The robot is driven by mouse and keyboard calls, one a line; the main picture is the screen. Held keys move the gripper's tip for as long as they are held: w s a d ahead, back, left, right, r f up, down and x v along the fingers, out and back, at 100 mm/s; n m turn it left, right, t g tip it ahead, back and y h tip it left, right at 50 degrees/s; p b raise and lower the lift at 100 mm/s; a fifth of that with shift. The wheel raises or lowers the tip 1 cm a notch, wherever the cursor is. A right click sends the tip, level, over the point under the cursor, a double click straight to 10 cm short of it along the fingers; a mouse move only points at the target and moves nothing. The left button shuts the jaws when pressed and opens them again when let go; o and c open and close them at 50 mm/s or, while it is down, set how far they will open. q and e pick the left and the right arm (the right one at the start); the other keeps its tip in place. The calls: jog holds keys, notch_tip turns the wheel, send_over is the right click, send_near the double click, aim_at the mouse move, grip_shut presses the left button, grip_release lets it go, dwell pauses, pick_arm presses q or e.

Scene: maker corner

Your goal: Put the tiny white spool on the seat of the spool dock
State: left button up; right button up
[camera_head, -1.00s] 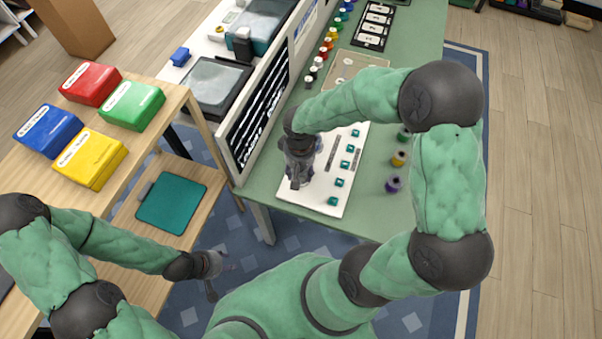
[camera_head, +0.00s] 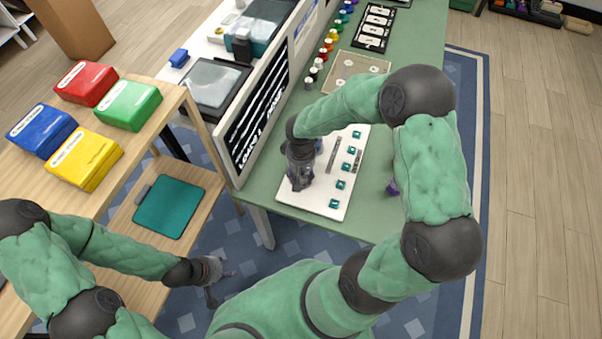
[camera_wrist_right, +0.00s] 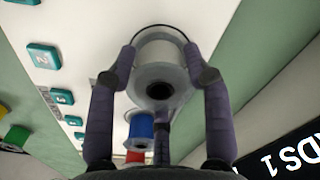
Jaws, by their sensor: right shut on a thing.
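The white spool (camera_wrist_right: 160,82) is between the two fingers of my right gripper (camera_wrist_right: 160,66) in the right wrist view, its round face and dark centre hole towards the camera. In the head view my right gripper (camera_head: 300,180) is over the left part of the spool dock (camera_head: 322,205), a white board with teal numbered tags, and hides the spool there. I cannot tell whether the spool touches the dock. A blue spool (camera_wrist_right: 140,128) and a red spool (camera_wrist_right: 135,157) show just below the white one. My left gripper (camera_head: 216,283) is open and empty, away from the bench.
A purple spool (camera_head: 392,188) stands on the green bench (camera_head: 415,45), partly behind my right arm. A wooden shelf (camera_head: 150,125) holds coloured boxes and a teal mat.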

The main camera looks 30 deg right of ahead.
jog(key=shift+f, duration=0.25)
jog(key=o, duration=1.2)
jog(key=shift+r, duration=0.1)
jog(key=shift+c, duration=0.2)
jog(key=shift+r, duration=0.1)
jog(key=shift+r, duration=0.3)
notch_tip(320, 180, up, 12)
jog(key=p, duration=0.4)
jog(key=shift+f, duration=0.25)
